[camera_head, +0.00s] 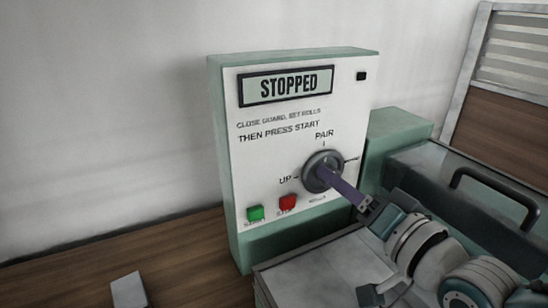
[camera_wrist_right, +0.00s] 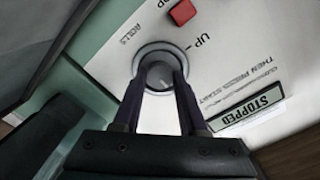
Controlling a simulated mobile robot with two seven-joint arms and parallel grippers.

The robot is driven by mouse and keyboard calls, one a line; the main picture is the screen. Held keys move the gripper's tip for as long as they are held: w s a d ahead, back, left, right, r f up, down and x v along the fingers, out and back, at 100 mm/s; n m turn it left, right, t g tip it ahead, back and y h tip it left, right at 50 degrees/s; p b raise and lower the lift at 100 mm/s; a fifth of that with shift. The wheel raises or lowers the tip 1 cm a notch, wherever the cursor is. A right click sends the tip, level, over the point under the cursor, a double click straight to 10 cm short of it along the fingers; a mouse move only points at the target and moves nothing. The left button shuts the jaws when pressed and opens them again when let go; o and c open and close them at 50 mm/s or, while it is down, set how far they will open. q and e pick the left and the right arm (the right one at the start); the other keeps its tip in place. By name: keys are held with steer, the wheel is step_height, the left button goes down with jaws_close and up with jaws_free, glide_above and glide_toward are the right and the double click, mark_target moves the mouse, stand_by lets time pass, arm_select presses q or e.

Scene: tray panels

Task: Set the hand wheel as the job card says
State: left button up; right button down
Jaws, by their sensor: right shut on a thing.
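The hand wheel (camera_head: 312,166) is a round grey dial on the front of an upright green and white panel (camera_head: 300,130). Marks around it read "UP" at its left and "PAIR" above; a label at its right is hidden or too small to read. My right gripper (camera_head: 328,176) is shut on the hand wheel. In the right wrist view its two dark fingers (camera_wrist_right: 160,82) reach to the wheel (camera_wrist_right: 158,52) from either side. I cannot tell where the wheel points. A small pale card (camera_head: 128,290) lies on the table; no writing shows on it. My left gripper is not in view.
The panel display (camera_head: 287,85) reads "STOPPED". A green button (camera_head: 255,213) and a red button (camera_head: 288,202) sit low left of the wheel. A clear cover with a dark handle (camera_head: 500,186) stands at the right. The wooden table (camera_head: 180,250) is mostly bare at the left.

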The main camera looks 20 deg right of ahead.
steer(key=shift+c, duration=2.2)
jaws_free()
steer(key=s+d+p, duration=0.1)
steer(key=s, duration=0.8)
steer(key=shift+s+d+r, duration=0.25)
steer(key=shift+s, duration=0.15)
